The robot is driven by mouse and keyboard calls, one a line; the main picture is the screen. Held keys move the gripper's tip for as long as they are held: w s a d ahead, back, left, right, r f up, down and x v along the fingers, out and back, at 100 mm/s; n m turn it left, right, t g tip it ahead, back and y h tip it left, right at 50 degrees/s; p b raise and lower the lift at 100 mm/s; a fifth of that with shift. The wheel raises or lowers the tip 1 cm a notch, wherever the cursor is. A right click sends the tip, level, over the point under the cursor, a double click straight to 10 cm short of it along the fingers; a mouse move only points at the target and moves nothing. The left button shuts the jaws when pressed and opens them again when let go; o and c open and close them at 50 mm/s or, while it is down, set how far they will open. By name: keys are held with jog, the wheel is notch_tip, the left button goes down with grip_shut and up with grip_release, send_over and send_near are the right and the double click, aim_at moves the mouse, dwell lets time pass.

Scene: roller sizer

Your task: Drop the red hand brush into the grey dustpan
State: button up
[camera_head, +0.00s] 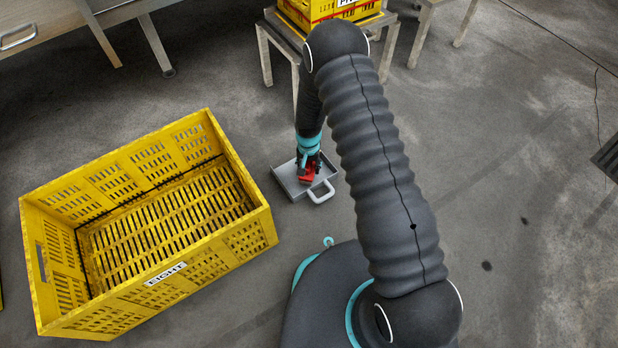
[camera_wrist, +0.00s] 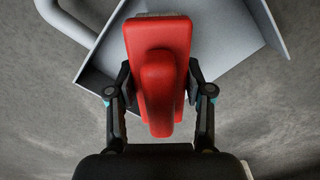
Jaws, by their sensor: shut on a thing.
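The red hand brush (camera_wrist: 160,72) is held between the two fingers of my gripper (camera_wrist: 160,90) in the wrist view. My gripper is shut on its red handle part. In the head view the brush (camera_head: 308,176) shows as a small red patch below my gripper (camera_head: 308,160). The grey dustpan (camera_head: 290,184) lies on the floor with its light handle pointing to the lower right. The brush appears over the dustpan. In the wrist view the dustpan (camera_wrist: 225,45) lies behind the brush, which hides part of it. I cannot tell whether they touch.
Another yellow crate (camera_head: 325,10) sits on a small stand behind my arm. A metal table (camera_head: 60,40) is at the upper left. Floor right of my arm is mostly clear.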

jog(key=o, duration=1.3)
notch_tip(320, 180, up, 12)
jog(key=shift+r, duration=0.1)
